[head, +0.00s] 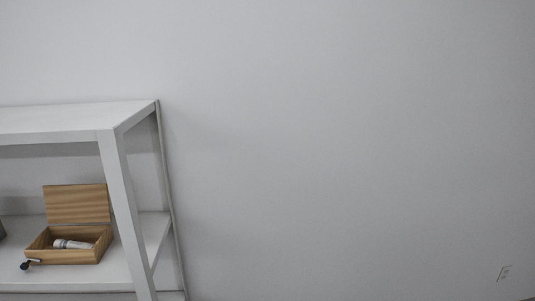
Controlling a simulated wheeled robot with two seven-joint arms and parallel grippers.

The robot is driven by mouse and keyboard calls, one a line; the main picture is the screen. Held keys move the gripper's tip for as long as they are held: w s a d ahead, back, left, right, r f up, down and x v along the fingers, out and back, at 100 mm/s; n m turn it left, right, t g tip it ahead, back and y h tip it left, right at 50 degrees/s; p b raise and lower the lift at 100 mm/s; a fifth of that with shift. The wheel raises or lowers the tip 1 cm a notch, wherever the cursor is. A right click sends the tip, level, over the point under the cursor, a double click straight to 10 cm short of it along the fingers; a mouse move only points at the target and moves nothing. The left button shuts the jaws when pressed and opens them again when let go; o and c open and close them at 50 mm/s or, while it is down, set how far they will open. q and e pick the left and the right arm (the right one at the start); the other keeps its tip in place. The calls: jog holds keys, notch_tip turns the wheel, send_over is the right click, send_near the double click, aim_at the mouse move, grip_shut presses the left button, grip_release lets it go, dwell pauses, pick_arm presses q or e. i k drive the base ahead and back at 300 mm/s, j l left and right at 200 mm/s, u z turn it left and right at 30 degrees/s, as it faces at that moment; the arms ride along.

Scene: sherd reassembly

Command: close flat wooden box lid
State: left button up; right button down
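A flat wooden box (70,257) stands on the middle shelf of a white shelf unit, at the lower left of the head view. Its lid (77,204) is open and stands up at the back edge. A white cylindrical object (72,244) lies inside the box. Neither of my grippers is in view.
The white shelf unit (110,135) has a top board above the box and a front post just right of it. A small dark object (28,264) lies at the box's front left corner. A dark thing (1,231) is cut off at the left edge.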

aim_at(82, 203)
jog(key=u, duration=1.25)
jog(key=i+l, duration=0.2)
jog(key=i+l+u, duration=0.1)
jog(key=l, duration=0.3)
jog(key=i+l, duration=0.2)
jog(key=l, duration=0.15)
jog(key=i+l, duration=0.2)
jog(key=l+u, duration=0.05)
jog(key=l, duration=0.05)
